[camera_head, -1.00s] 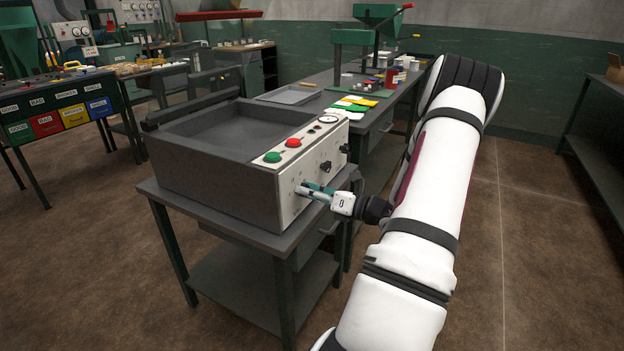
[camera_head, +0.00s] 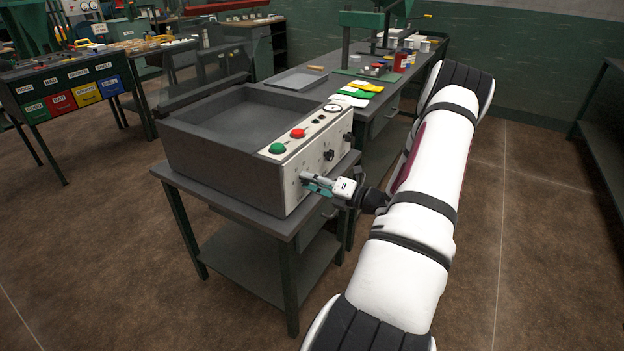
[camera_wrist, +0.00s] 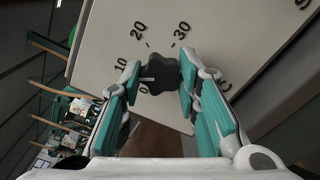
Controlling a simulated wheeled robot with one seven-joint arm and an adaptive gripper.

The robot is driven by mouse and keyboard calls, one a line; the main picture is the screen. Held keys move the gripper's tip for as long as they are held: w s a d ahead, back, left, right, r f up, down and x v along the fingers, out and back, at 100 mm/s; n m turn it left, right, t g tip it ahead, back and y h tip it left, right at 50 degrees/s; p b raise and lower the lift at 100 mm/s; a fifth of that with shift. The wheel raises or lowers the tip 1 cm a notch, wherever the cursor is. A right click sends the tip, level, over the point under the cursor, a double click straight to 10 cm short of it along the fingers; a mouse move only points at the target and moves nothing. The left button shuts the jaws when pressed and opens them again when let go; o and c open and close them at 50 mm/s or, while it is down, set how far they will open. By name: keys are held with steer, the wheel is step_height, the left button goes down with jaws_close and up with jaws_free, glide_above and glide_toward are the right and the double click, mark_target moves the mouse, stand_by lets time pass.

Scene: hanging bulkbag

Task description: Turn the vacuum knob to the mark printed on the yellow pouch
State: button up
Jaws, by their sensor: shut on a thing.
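A dark lobed knob (camera_wrist: 164,74) sits on the pale panel in the wrist view, with a dial of 0, 10, 20 and 30 around it. Its white pointer line points left, close to 0 and 10. My gripper (camera_wrist: 159,82) has its teal fingers on both sides of the knob, shut on it. In the head view, my gripper (camera_head: 308,182) is at the lowest part of the machine's front panel and hides this knob. The yellow pouch (camera_head: 368,86) lies on the bench behind; its printed mark is too small to read. A knob label is mostly hidden.
The grey machine (camera_head: 215,160) stands on a small table. Its panel carries green (camera_head: 277,148) and red (camera_head: 298,133) buttons, a gauge (camera_head: 333,108) and two more knobs (camera_head: 328,155). Green (camera_head: 357,94) and white pouches lie beside the yellow one. Floor at right is clear.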

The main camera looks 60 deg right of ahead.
steer(key=o, duration=1.2)
steer(key=shift+c, duration=0.2)
steer(key=shift+s, duration=0.1)
steer(key=s+d, duration=0.1)
steer(key=s, duration=1)
steer(key=shift+s, duration=0.4)
